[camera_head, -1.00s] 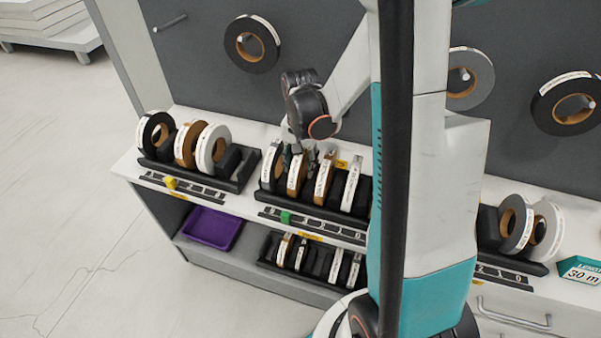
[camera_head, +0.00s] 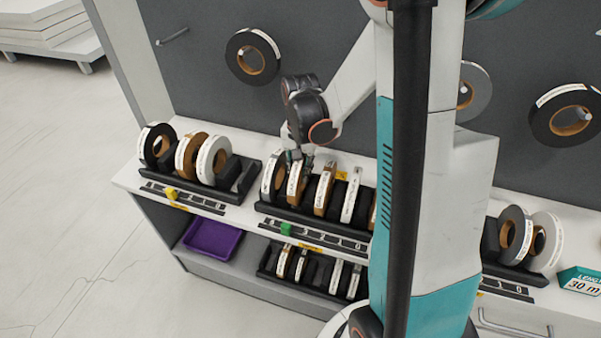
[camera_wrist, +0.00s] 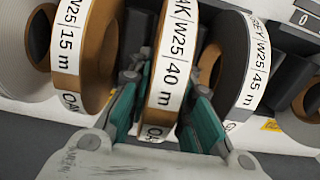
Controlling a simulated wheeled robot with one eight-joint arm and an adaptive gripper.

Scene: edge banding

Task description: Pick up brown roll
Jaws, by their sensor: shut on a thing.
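A brown roll (camera_wrist: 165,75) with a white label reading W25, 40 m stands upright between my gripper's two green fingers in the wrist view. My gripper (camera_wrist: 164,100) is shut on this roll, one finger on each side of its rim. In the head view the same roll (camera_head: 297,184) is in the middle black rack, with my gripper (camera_head: 299,157) at its top. I cannot tell whether the roll is lifted off the rack. Its lower part is hidden by the rack.
A purple tray (camera_head: 212,241) lies below. My arm column hides part of the bench.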

